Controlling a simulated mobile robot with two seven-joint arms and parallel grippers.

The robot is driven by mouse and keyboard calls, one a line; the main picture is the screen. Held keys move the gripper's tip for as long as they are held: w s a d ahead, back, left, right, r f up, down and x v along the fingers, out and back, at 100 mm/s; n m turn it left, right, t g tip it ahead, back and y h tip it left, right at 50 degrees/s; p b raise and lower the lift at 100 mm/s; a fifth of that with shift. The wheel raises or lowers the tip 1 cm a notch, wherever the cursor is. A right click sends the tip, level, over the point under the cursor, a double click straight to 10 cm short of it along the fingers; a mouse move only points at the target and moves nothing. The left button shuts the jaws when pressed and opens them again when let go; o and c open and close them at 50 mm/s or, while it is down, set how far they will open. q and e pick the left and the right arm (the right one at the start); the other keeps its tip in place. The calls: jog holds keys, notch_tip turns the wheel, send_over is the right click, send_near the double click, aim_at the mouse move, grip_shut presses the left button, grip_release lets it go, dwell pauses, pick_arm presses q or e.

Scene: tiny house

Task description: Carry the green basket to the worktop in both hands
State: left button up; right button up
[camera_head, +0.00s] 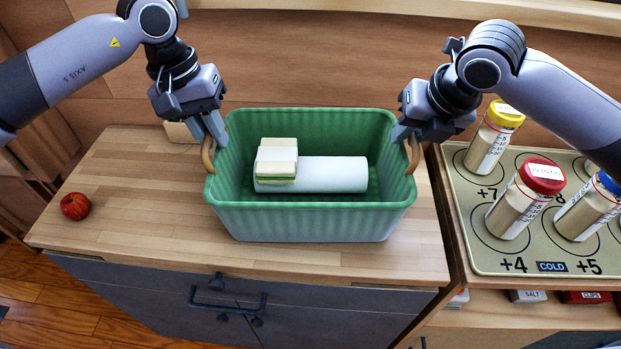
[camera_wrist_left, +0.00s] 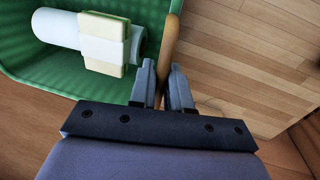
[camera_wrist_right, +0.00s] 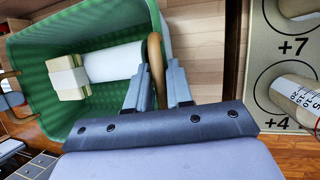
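The green basket (camera_head: 310,222) is over the wooden worktop (camera_head: 120,190), level in the head view; I cannot tell whether its base touches the wood. Inside lie a white roll (camera_head: 335,174) and a cream block with a green layer (camera_head: 276,160). My left gripper (camera_head: 214,138) has its fingers closed around the left wooden handle (camera_wrist_left: 170,38). My right gripper (camera_head: 405,135) has its fingers closed around the right wooden handle (camera_wrist_right: 155,52). The fingertips partly hide both handles.
A red apple (camera_head: 75,206) sits on the worktop at the left. A pale block (camera_head: 180,132) is partly hidden behind my left gripper. At the right, a tray (camera_head: 480,255) holds jars with yellow, red (camera_head: 525,198) and blue lids. The worktop's left part is mostly bare.

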pick_arm(q)
grip_shut()
pick_arm(e)
grip_shut()
pick_arm(q)
jog(key=shift+r, duration=0.2)
pick_arm(e)
jog(key=shift+r, duration=0.2)
